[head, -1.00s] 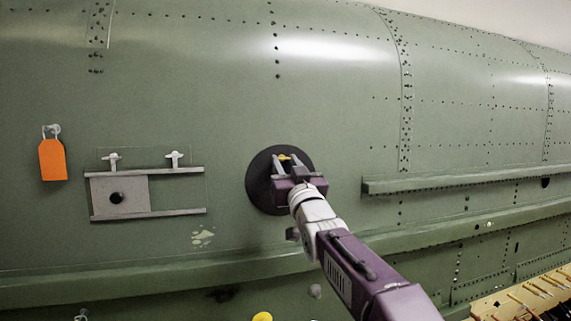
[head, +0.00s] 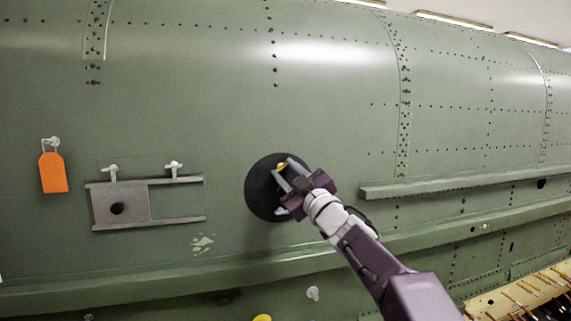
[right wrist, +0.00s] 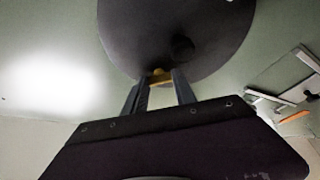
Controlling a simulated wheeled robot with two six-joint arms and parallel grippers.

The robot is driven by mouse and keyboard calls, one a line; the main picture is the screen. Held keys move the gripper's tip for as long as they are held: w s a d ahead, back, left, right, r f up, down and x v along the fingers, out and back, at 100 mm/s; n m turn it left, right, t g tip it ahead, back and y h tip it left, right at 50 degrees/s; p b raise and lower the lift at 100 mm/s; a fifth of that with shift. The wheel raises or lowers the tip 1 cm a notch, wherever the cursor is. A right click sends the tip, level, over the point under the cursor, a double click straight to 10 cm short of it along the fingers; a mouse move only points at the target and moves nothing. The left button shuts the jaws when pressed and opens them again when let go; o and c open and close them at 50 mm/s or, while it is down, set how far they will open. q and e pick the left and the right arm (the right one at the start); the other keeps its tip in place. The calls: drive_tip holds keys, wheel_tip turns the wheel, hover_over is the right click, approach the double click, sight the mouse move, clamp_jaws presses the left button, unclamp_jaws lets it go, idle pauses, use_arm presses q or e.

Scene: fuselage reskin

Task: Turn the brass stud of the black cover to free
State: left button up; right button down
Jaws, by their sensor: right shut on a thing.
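The black cover (head: 262,201) is a round disc on the green fuselage skin, a little left of the middle of the head view. It fills the top middle of the right wrist view (right wrist: 205,30). The brass stud (head: 281,166) shows at the tips of my right gripper (head: 286,170). In the right wrist view the stud (right wrist: 159,76) sits between the two fingertips (right wrist: 159,80), near the disc's edge. My right gripper is shut on the stud, and its body looks tilted in the head view. My left gripper is not in view.
A grey plate (head: 122,206) with a dark hole sits between two rails, left of the cover. An orange tag (head: 53,173) hangs at the far left. Green ledges (head: 440,187) stick out from the skin at the right. A tray of tools (head: 545,295) is at the lower right.

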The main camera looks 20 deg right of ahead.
drive_tip(key=n+p, duration=0.1)
drive_tip(key=n, duration=0.1)
drive_tip(key=n+g+y+p, duration=0.1)
drive_tip(key=n+p, duration=0.1)
drive_tip(key=r+n+g+p, duration=0.1)
drive_tip(key=n, duration=0.1)
drive_tip(key=shift+d+n+y+p, duration=0.15)
drive_tip(key=shift+n+y+p, duration=0.15)
drive_tip(key=shift+n+y, duration=0.1)
drive_tip(key=n+g+p, duration=0.1)
drive_tip(key=n+p, duration=0.2)
drive_tip(key=n, duration=0.1)
drive_tip(key=shift+g, duration=0.4)
drive_tip(key=shift+n+p, duration=0.5)
drive_tip(key=shift+n, duration=0.2)
drive_tip(key=shift+g, duration=0.3)
drive_tip(key=c, duration=1.1)
unclamp_jaws()
drive_tip(key=shift+o, duration=0.5)
drive_tip(key=shift+f, duration=0.1)
drive_tip(key=shift+d, duration=0.1)
